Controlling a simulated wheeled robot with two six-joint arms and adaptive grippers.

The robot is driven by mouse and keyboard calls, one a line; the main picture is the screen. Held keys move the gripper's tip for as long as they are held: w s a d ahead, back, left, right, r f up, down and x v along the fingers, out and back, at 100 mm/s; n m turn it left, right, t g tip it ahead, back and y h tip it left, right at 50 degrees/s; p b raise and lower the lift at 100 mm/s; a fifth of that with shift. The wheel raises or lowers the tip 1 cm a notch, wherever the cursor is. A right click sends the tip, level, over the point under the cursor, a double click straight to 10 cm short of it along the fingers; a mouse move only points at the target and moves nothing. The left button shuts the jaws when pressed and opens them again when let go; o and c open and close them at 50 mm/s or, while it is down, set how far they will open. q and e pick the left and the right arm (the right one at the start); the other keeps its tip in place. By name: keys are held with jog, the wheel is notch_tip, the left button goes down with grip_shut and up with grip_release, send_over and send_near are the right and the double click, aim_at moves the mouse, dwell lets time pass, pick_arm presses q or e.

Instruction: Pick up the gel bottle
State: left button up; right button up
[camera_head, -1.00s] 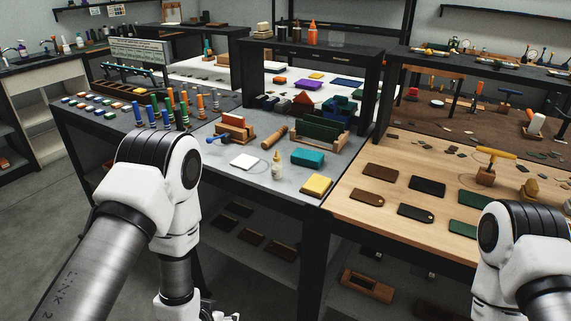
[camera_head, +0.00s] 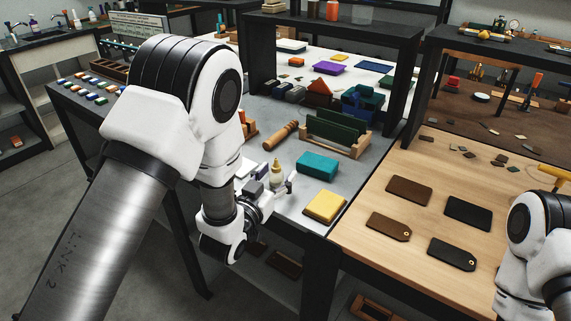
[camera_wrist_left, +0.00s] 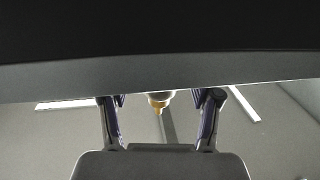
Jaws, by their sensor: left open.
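The gel bottle (camera_head: 277,173) is small and cream-coloured with a narrow yellowish tip. It stands upright near the front edge of the grey table, its lower part partly hidden by my left gripper (camera_head: 273,189). That gripper is open at the bottle, near the table's front edge. In the left wrist view the bottle (camera_wrist_left: 160,99) shows only in part, with an amber tip, between the two spread fingers of the left gripper (camera_wrist_left: 162,97). I cannot tell whether a finger touches it. My right arm shows at the right edge, but its gripper is out of view.
A teal block (camera_head: 317,165) and a yellow block (camera_head: 325,206) lie to the right of the bottle. A wooden rack with green boards (camera_head: 335,132) and a wooden roller (camera_head: 281,136) are behind. A white pad (camera_head: 246,167) is at left, partly hidden.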

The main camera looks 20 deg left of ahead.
pick_arm(q)
jog(key=shift+w+f, duration=0.35)
jog(key=shift+w, duration=0.25)
jog(key=shift+s+r, duration=0.6)
jog(key=shift+s, duration=0.3)
jog(key=c, duration=0.7)
grip_shut()
jog(key=shift+w+f, duration=0.25)
jog(key=shift+f, duration=0.05)
jog(key=shift+r, duration=0.1)
